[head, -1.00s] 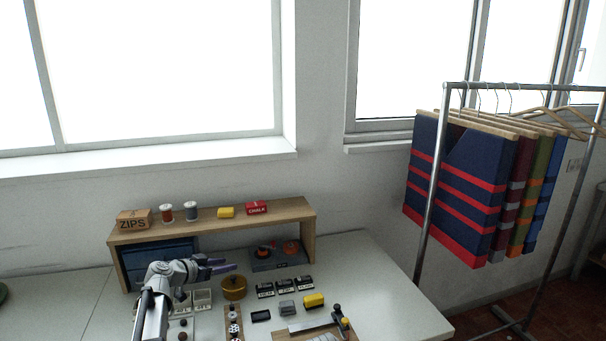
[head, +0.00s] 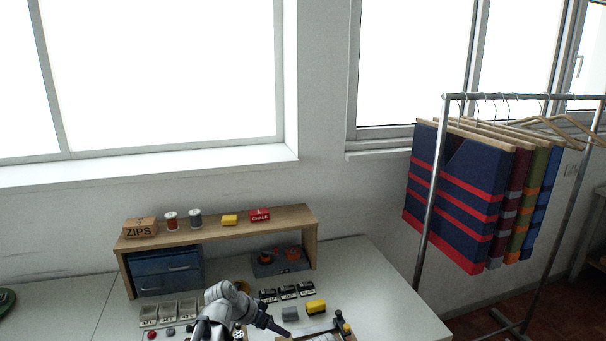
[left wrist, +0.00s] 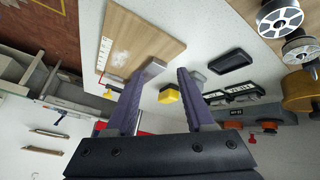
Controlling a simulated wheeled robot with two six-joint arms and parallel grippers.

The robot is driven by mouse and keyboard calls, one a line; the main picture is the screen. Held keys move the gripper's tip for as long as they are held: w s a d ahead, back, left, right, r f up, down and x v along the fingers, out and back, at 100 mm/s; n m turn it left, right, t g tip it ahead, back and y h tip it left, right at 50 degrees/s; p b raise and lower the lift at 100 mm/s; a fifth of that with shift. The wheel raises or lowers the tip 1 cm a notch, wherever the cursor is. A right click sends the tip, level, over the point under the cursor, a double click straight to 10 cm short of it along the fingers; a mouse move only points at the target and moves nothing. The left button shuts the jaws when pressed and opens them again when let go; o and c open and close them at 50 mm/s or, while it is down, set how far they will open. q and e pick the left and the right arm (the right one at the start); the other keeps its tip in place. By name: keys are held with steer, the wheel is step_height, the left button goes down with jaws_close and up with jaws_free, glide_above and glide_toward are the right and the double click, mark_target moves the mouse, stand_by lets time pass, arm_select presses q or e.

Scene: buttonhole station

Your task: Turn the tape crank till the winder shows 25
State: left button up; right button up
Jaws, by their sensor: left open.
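The tape winder (head: 282,268) is a low dark grey box with orange-red parts on top, under the right end of the wooden shelf. In the left wrist view the winder (left wrist: 242,111) is at the right, with a small display on its face too small to read. Which part is the crank is hard to tell. My left gripper (head: 277,325) is in front of the winder and apart from it, at the bottom of the head view. In the left wrist view its purple fingers (left wrist: 167,82) are spread and hold nothing. My right gripper is not in view.
The wooden shelf (head: 300,217) stands over the winder, with a blue drawer unit (head: 166,268) at left. A garment rack (head: 431,200) stands at right.

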arm_select(q)
steer(key=s+d+n+g+y+p, duration=0.1)
steer(key=s+n+g+y+p, duration=0.2)
steer(key=s, duration=1.8)
steer(key=g+y, duration=0.1)
steer(key=y, duration=0.3)
steer(key=shift+s+d+r+y+p, duration=0.25)
steer(key=shift+s+y+p, duration=0.1)
steer(key=shift+s+y, duration=0.05)
